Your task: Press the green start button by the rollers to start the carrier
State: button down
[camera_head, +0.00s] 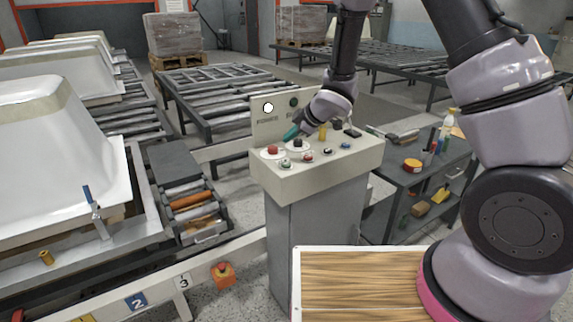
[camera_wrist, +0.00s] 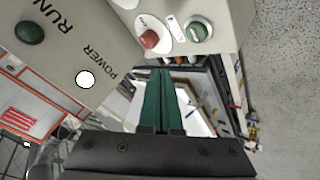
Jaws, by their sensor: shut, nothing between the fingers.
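The control console (camera_head: 275,182) has a sloped top with several buttons. A green button (camera_head: 285,162) in a pale ring sits near its front left edge, beside a red button (camera_head: 272,150) on a white disc. In the wrist view, the green button (camera_wrist: 197,30) is at the top, right of the red button (camera_wrist: 150,38). My gripper (camera_head: 290,133) is shut and empty, its teal fingers above the back left of the console top. In the wrist view, my gripper's fingertips (camera_wrist: 160,72) point toward the console edge, apart from both buttons.
The upright panel behind has a white POWER lamp (camera_head: 268,107), lit, and a dark green RUN lamp (camera_head: 293,101). White tub shells (camera_head: 60,160) stand on the rollers at left. A tool cart (camera_head: 425,165) stands right, a wooden top (camera_head: 360,285) in front.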

aim_at(289, 165)
jog(key=shift+f, duration=3.05)
jog(key=shift+f, duration=0.1)
jog(key=shift+f, duration=0.3)
